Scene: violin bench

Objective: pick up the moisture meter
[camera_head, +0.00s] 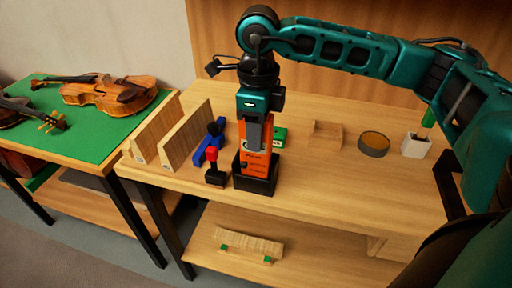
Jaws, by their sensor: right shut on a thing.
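The moisture meter (258,165) is orange and stands upright in a black open holder (257,187) near the front edge of the bench. My right gripper (254,142) points straight down over it and is shut on its upper part. The lower end of the meter is hidden inside the holder. My left gripper is not in view.
Close left stand a red-topped black tool (214,170), a blue clamp-like piece (206,150) and wooden boards (187,137). A green box (280,137) is just behind the gripper. A wooden block (325,136), round tin (374,144) and white pot (415,147) stand right. The front right is clear.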

